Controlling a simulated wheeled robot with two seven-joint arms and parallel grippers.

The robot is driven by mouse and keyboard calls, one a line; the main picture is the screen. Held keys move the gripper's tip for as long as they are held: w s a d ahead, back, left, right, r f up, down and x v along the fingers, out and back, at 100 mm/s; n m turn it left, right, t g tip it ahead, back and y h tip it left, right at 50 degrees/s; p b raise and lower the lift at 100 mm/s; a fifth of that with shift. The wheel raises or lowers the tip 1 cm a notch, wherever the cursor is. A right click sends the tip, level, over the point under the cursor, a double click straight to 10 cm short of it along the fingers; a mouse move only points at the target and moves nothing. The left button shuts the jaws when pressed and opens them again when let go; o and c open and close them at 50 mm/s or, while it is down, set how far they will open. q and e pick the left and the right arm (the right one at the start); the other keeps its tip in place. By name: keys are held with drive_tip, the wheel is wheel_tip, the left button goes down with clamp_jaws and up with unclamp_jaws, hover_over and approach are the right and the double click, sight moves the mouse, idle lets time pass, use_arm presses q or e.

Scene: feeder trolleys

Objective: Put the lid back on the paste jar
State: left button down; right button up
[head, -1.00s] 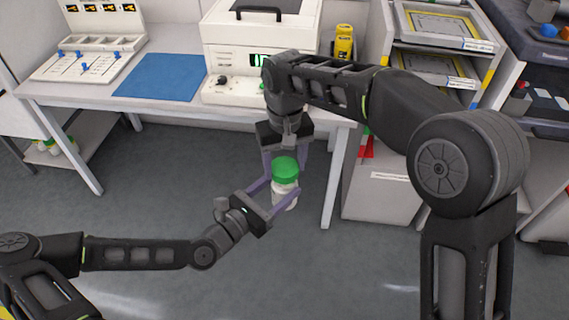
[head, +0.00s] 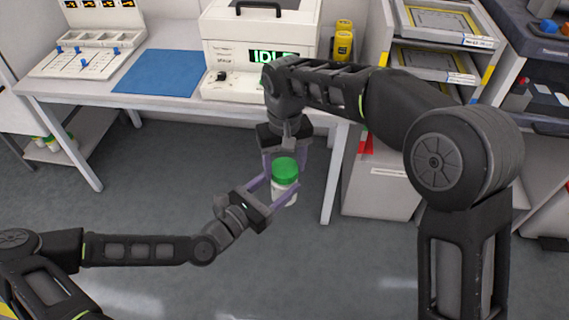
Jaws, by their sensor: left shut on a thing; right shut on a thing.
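The paste jar (head: 284,194) is white and upright, held in the air in front of the bench. My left gripper (head: 279,193) is shut around the jar's body from the lower left. The green lid (head: 285,168) sits at the top of the jar, level with it. My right gripper (head: 285,165) comes down from above and is shut on the lid, one finger on each side. From this view I cannot tell whether the lid is fully seated on the rim.
A white bench (head: 180,108) stands behind, with a blue mat (head: 158,74) and a white machine (head: 250,90) showing IDLE. A shelf trolley (head: 383,190) is at right. The floor in front is clear.

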drive_tip(key=shift+d+f, duration=0.1)
drive_tip(key=shift+f, duration=0.8)
idle(0.9)
drive_tip(key=shift+r, duration=0.1)
drive_tip(key=shift+r, duration=0.35)
drive_tip(key=shift+r, duration=0.3)
idle(0.7)
drive_tip(key=shift+f, duration=0.65)
idle(0.9)
drive_tip(key=shift+f, duration=0.3)
idle(0.7)
drive_tip(key=shift+r, duration=0.15)
drive_tip(key=shift+r, duration=0.35)
drive_tip(key=shift+r, duration=0.35)
idle(1.4)
